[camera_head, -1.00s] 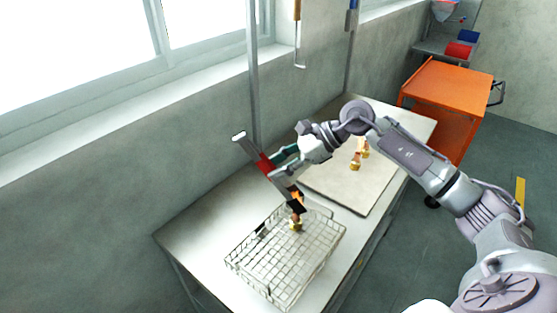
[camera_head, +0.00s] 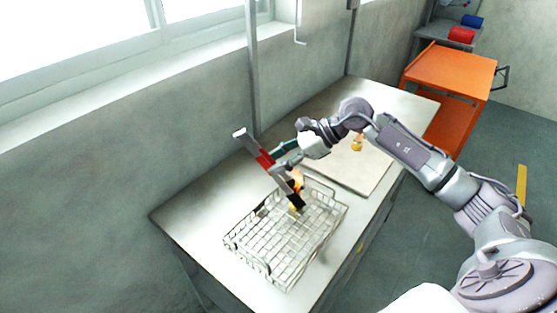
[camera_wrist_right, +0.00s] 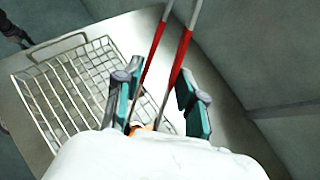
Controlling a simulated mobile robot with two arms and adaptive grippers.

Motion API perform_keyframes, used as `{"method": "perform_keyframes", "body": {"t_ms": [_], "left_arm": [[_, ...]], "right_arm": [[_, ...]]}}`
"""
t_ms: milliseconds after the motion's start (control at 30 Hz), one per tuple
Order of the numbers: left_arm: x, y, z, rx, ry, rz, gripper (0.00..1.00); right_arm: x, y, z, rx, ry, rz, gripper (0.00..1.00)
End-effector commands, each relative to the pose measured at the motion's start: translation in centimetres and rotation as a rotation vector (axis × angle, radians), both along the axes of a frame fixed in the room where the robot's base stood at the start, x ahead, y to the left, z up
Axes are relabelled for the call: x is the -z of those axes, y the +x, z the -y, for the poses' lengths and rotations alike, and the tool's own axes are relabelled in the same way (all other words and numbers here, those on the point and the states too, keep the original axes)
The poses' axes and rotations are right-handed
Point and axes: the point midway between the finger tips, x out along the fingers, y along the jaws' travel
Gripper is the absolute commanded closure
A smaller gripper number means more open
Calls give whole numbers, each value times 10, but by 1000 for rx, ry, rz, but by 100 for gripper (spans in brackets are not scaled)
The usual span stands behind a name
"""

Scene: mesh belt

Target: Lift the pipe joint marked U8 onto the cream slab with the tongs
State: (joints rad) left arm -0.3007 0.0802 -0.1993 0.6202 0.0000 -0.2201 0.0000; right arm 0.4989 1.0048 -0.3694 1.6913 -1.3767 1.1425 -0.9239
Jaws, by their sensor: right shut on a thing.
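My right gripper (camera_head: 277,157) is shut on the tongs (camera_head: 265,160), which have red grips and dark tips. The red handles also show between the teal fingers in the right wrist view (camera_wrist_right: 154,55). The tongs point down into the wire mesh basket (camera_head: 256,262). A copper and yellow pipe joint (camera_head: 293,209) is at the dark tips, partly hidden by them. I cannot tell whether the tips pinch it, and no marking is readable. The cream slab (camera_head: 368,180) lies behind the basket, with another pipe joint (camera_head: 357,144) on it, partly covered by my arm.
The basket and slab rest on a grey bench (camera_head: 185,214) along the wall. A window post (camera_head: 252,70) rises behind the tongs. An orange cart (camera_head: 450,70) stands past the bench's far end. The slab's front part is bare.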

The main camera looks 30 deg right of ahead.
Motion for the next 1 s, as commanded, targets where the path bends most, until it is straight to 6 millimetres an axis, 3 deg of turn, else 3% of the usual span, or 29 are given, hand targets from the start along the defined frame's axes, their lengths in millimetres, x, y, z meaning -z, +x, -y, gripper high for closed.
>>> {"method": "perform_keyframes", "body": {"t_ms": [33, 200, 233, 433, 1000], "left_arm": [[0, 0, 0, 0, 0, 0, 60], [0, 0, 0, -1, 0, 0, 60], [0, 0, 0, -1, 1, -1, 60], [-4, 0, 0, -1, 0, -1, 60], [-39, 0, 0, 1, 0, 0, 60]], "right_arm": [[-1, 0, 0, 0, 0, 2, 70], [-1, 0, 0, 0, 0, 2, 99], [-1, 0, 0, 0, 0, 2, 100], [-8, 1, 0, 0, 1, 3, 100], [-79, 1, 0, 1, 0, 5, 100]]}}
